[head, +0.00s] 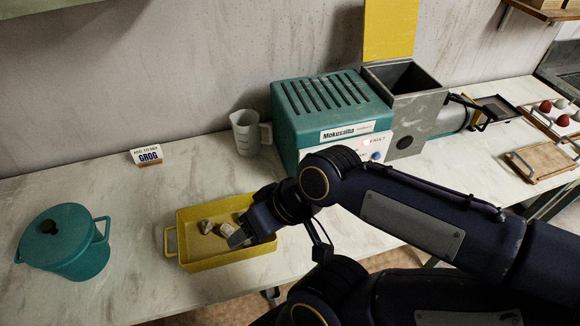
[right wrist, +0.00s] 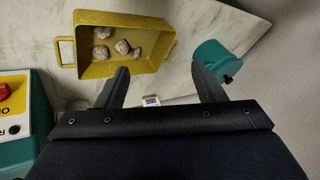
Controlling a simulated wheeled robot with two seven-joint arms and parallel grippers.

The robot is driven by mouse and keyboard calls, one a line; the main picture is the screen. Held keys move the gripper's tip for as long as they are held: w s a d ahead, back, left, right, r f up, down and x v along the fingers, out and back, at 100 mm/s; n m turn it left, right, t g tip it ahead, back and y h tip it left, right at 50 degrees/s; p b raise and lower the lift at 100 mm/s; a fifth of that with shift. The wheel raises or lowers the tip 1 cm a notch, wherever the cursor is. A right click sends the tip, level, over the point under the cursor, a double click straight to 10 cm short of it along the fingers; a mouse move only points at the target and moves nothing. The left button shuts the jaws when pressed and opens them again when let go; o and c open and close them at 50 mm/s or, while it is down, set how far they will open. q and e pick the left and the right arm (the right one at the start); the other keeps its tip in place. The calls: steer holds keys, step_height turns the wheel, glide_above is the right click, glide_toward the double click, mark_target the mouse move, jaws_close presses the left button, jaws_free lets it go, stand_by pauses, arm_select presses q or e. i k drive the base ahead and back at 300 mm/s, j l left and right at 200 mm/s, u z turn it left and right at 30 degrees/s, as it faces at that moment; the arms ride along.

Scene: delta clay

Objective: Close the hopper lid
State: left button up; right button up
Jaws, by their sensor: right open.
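The yellow hopper lid (head: 390,30) stands upright, open, at the back of the grey hopper (head: 418,108). Its top runs out of the head view. The hopper's square mouth is uncovered and looks dark inside. It joins the teal machine (head: 335,105) on its left. My right gripper (head: 238,238) is over the right part of the yellow tray (head: 183,225), well to the left of and in front of the hopper. In the right wrist view its two fingers (right wrist: 163,86) are apart with nothing between them. My left gripper is out of view.
The tray holds several pale lumps (right wrist: 103,52). A wooden board (head: 545,160) lies at right. Bare tabletop shows between pot and tray.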

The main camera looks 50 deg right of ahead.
mark_target(390, 27)
steer(key=z, duration=2.4)
